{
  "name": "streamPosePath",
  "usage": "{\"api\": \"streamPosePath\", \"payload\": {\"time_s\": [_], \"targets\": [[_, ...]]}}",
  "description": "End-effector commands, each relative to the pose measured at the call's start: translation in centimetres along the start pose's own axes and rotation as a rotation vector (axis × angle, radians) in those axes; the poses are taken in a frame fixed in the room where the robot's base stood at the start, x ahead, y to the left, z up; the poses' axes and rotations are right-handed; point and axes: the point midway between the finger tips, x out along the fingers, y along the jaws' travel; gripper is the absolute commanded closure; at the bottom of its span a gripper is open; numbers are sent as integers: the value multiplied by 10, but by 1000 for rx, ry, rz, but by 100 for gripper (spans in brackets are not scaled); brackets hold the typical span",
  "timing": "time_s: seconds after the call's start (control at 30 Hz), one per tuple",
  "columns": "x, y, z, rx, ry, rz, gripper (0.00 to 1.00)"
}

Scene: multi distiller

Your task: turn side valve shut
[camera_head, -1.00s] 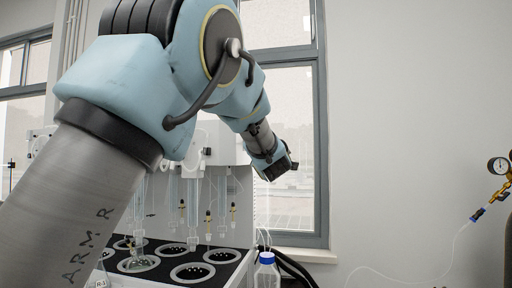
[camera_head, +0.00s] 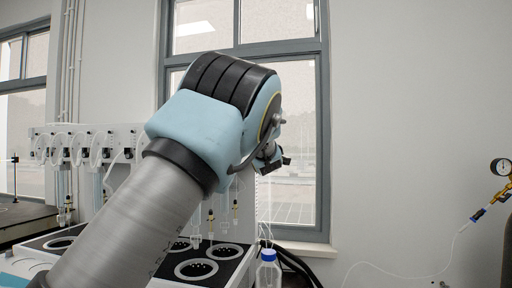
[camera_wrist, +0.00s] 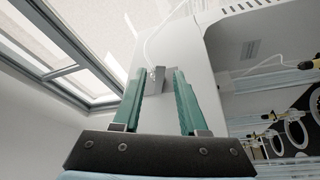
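In the wrist view, my gripper (camera_wrist: 160,72) has two green fingers standing apart. A small grey block with a metal fitting (camera_wrist: 157,77), seemingly the side valve, shows in the gap near the fingertips. A white tube rises from it. I cannot tell whether the fingers touch it. It sits at the side of the pale distiller housing (camera_wrist: 208,85). In the head view, my gripper (camera_head: 270,162) is small and dark in front of the window, at the distiller's right end. The valve is not discernible there.
The distiller's black top with round wells (camera_head: 196,269) stands below my arm, with glassware hanging above. A blue-capped bottle (camera_head: 268,272) stands right of it. A pressure gauge (camera_head: 501,167) is at the far right. The window (camera_head: 292,150) is behind.

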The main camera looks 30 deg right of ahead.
Motion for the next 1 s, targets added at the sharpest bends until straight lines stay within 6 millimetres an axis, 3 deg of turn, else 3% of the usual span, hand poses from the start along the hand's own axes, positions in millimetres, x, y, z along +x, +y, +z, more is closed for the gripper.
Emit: {"api": "streamPosePath", "payload": {"time_s": [0.07, 0.33, 1.0], "targets": [[0, 0, 0, 0, 0, 0, 68], [0, 0, 0, 0, 0, 0, 99], [-1, -6, 1, 35, 1, 14, 100]]}}
